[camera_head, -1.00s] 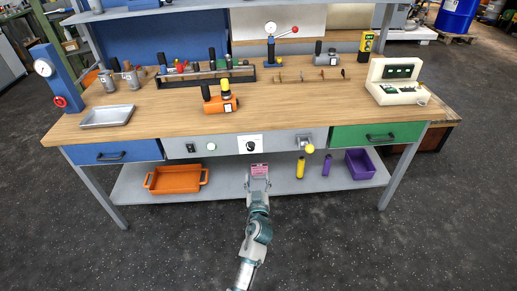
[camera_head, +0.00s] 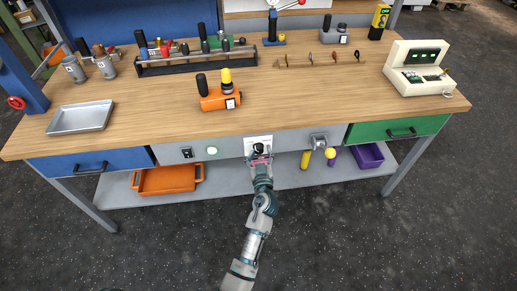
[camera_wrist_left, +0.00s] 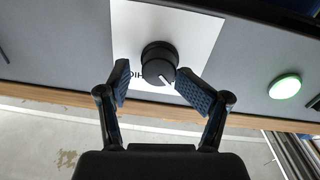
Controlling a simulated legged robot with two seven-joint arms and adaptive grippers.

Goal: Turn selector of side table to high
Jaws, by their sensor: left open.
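The selector is a round black knob (camera_wrist_left: 158,60) on a white plate (camera_wrist_left: 190,28) in the grey front panel of the workbench (camera_head: 225,147). In the wrist view its white pointer mark faces down and slightly right. Upside-down lettering beside the knob is partly hidden. In the head view the knob (camera_head: 258,147) sits just above my left gripper (camera_head: 260,158). My left gripper is open in the wrist view (camera_wrist_left: 160,85), its blue-padded fingers on either side of the knob's lower part. Contact cannot be told. My right gripper is not in view.
A glowing green button (camera_wrist_left: 285,86) and a black switch (camera_head: 187,153) are left of the plate in the head view. A lever with a yellow ball (camera_head: 330,153) is to the right. Below, a shelf holds an orange tray (camera_head: 167,180) and a purple bin (camera_head: 367,156).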

